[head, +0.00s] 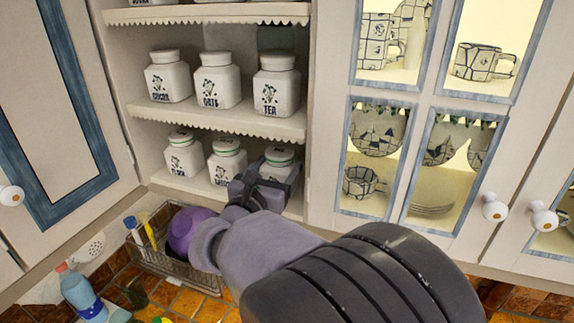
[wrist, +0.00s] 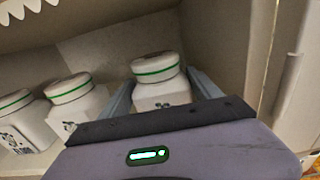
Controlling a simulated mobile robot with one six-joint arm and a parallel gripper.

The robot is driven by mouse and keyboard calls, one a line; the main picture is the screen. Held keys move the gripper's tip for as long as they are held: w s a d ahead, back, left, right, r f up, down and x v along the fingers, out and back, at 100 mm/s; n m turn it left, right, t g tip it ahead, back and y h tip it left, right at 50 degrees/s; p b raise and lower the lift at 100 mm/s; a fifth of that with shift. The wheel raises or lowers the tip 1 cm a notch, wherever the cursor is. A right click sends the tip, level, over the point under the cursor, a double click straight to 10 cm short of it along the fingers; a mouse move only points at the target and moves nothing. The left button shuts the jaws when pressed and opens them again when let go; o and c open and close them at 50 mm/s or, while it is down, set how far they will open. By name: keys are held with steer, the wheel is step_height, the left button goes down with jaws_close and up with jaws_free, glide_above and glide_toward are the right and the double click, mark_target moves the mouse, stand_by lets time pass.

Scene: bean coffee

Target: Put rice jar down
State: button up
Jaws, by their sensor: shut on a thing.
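The rice jar, a white jar (head: 279,154) with a green band around its lid, is at the right end of the lower cabinet shelf (head: 220,200). In the wrist view the jar (wrist: 158,88) stands roughly upright between my two grey fingers. My gripper (head: 277,170) is shut on its sides. The gripper body hides the jar's lower part and most of its label in both views. I cannot tell whether its base touches the shelf.
Two similar green-banded jars, one left (head: 184,154) and one nearer (head: 228,160), stand left of the held jar. The cabinet side wall (wrist: 228,45) is close on its right. White jars labelled cocoa, oats and tea (head: 277,84) fill the shelf above. A dish rack (head: 180,265) is below.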

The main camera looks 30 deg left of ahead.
steer(key=o, duration=2)
steer(key=s+d+b, duration=0.1)
steer(key=s+b, duration=0.1)
steer(key=s, duration=1)
steer(key=shift+d, duration=0.1)
